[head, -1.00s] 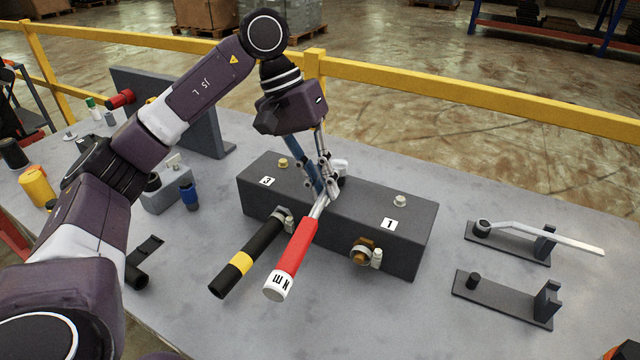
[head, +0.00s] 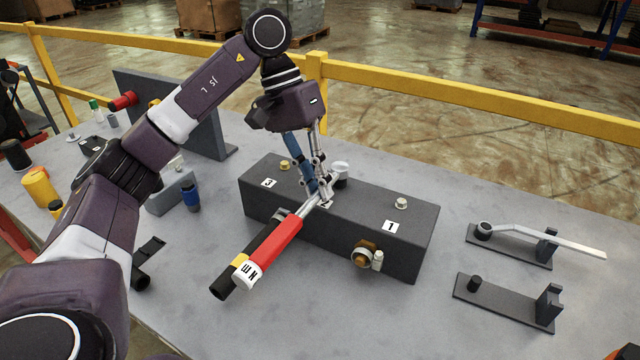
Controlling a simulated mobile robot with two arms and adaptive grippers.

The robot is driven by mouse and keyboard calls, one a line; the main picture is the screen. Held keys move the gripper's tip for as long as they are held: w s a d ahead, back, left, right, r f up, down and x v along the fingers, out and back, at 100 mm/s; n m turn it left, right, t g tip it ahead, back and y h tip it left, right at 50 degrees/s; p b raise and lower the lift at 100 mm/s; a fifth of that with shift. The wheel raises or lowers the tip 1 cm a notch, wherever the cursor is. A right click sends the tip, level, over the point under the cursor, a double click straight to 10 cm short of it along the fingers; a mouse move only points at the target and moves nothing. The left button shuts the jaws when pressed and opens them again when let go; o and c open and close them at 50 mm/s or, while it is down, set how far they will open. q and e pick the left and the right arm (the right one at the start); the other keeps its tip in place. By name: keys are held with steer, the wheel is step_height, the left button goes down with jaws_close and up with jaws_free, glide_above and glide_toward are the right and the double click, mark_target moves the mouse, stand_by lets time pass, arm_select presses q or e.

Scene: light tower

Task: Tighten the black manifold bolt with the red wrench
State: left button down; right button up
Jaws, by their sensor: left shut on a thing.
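The red wrench (head: 275,250) has a red handle with a white, lettered end and a metal shaft. It lies across the dark manifold block (head: 335,235), its handle reaching out over the block's front edge. My left gripper (head: 323,198) is shut on the wrench's shaft, just above the block's top. The wrench's ring head (head: 340,169) is at the middle of the block's top, beyond the gripper. The black bolt cannot be made out clearly; the wrench head and gripper cover that spot. My right gripper is not in view.
A yellow-topped bolt (head: 285,165) and a pale bolt (head: 401,203) stand on the block. A black pipe handle (head: 222,287) sticks out under the red handle. A second wrench (head: 550,240) rests on a stand at right, beside an empty stand (head: 505,302). A yellow rail (head: 460,95) runs behind.

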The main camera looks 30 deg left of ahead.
arm_select(q)
steer(key=shift+a+f+m, duration=0.2)
steer(key=shift+a+m, duration=0.1)
steer(key=shift+a, duration=0.05)
steer(key=shift+a+r+g+p, duration=0.15)
steer(key=shift+g+p, duration=0.15)
steer(key=shift+m, duration=0.3)
steer(key=shift+f+b, duration=0.2)
steer(key=shift+b, duration=0.1)
steer(key=shift+r, duration=0.1)
